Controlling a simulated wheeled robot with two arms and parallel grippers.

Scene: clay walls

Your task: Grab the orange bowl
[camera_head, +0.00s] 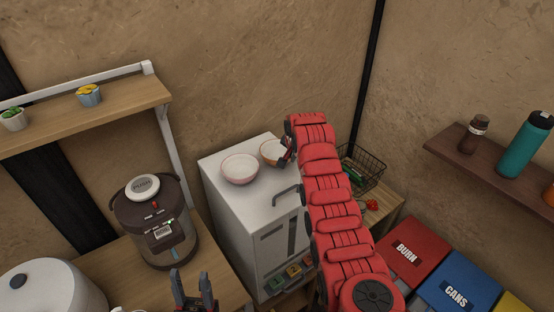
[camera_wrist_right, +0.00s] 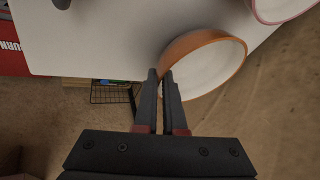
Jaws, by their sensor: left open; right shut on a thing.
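The orange bowl (camera_head: 270,153) sits on top of the white cabinet (camera_head: 222,182), partly hidden by my right arm in the head view. In the right wrist view the orange bowl (camera_wrist_right: 203,62) has an orange outside and a white inside. My right gripper (camera_wrist_right: 165,75) is shut on the rim of the orange bowl; in the head view the gripper (camera_head: 287,150) is at the bowl's right side. My left gripper (camera_head: 193,290) is open and empty at the bottom edge of the head view, far from the bowl.
A white bowl with a pink rim (camera_head: 240,169) stands close to the left of the orange bowl. A black wire basket (camera_head: 364,170) is right of the cabinet. A hot-water dispenser (camera_head: 157,225) and a white rounded appliance (camera_head: 50,290) stand on the left counter. A wall shelf (camera_head: 90,112) hangs above.

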